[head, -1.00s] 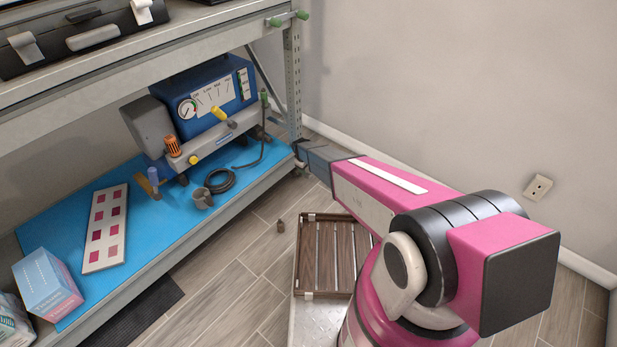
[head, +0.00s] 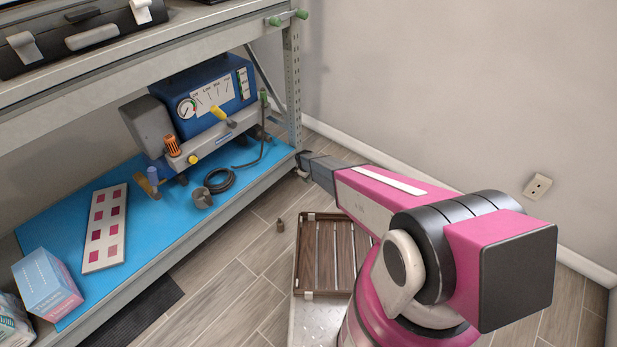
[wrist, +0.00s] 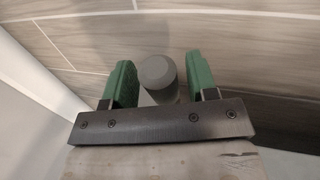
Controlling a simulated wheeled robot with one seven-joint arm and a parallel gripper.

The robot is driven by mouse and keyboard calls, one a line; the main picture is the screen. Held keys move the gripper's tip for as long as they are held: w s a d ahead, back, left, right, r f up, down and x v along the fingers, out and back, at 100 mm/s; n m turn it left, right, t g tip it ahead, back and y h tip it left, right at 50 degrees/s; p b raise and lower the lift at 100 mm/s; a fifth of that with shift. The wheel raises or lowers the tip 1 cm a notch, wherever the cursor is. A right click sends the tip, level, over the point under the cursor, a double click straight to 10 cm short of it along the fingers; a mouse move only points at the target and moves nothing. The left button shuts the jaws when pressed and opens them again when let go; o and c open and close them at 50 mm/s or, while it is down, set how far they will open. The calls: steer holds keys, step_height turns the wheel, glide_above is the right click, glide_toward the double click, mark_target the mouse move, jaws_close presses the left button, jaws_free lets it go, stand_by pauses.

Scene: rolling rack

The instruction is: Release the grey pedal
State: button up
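A grey rounded cylinder (wrist: 157,74) shows in the wrist view between the two green fingers of my gripper (wrist: 161,84). I cannot tell for sure whether it is the grey pedal. The fingers are apart, with a narrow gap visible beside the cylinder, so they do not appear clamped on it. In the head view my arm reaches to the foot of the rack's right post (head: 294,90). My fingers and any pedal there are hidden or too small to make out.
The rack's lower shelf has a blue mat (head: 150,225) carrying a blue machine (head: 213,95), a swatch card (head: 105,228) and a box (head: 47,283). A slatted wooden crate (head: 310,255) is beside my arm. Wall and skirting (head: 345,140) are close behind the post.

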jaws_close()
steer(key=shift+w+a+r+g+h, duration=0.2)
steer(key=shift+r+g+h, duration=0.25)
steer(key=shift+r+h, duration=0.15)
steer(key=shift+w+a+r+g+h, duration=0.1)
steer(key=shift+a+r+g+h, duration=0.1)
steer(key=shift+r+g+h, duration=0.35)
steer(key=shift+o, duration=1.3)
jaws_free()
steer(key=v, duration=1)
steer(key=shift+s+r, duration=0.2)
steer(key=shift+r, duration=0.15)
steer(key=shift+a, duration=0.15)
